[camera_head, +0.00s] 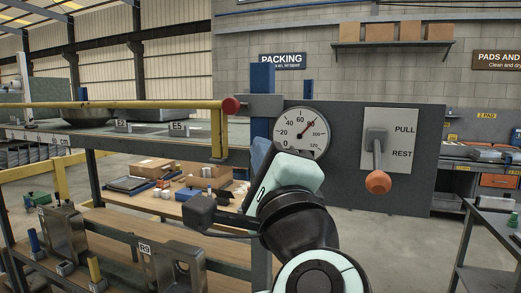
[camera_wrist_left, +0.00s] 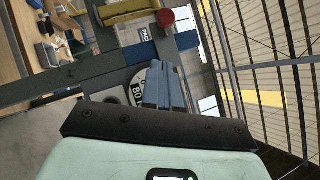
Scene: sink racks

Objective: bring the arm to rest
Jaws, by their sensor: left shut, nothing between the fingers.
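My left arm rises from the bottom middle of the head view. Its left gripper (camera_head: 262,156) is in front of the dark panel (camera_head: 345,190), just left of and below the round dial (camera_head: 301,131). The gripper also shows in the left wrist view (camera_wrist_left: 164,72), with its blue fingers together and nothing between them. The fingers and wrist cover the dial's lower left edge. The lever with an orange knob (camera_head: 378,182) hangs down on the white PULL/REST plate (camera_head: 402,140), near the word REST, apart from my gripper. My right gripper does not show.
A yellow bar (camera_head: 120,104) with a red end knob (camera_head: 231,106) runs along the rack at left, close to the gripper. A blue post (camera_head: 262,90) stands behind. Shelves with boxes and metal brackets lie lower left. Open floor (camera_head: 400,245) shows at right.

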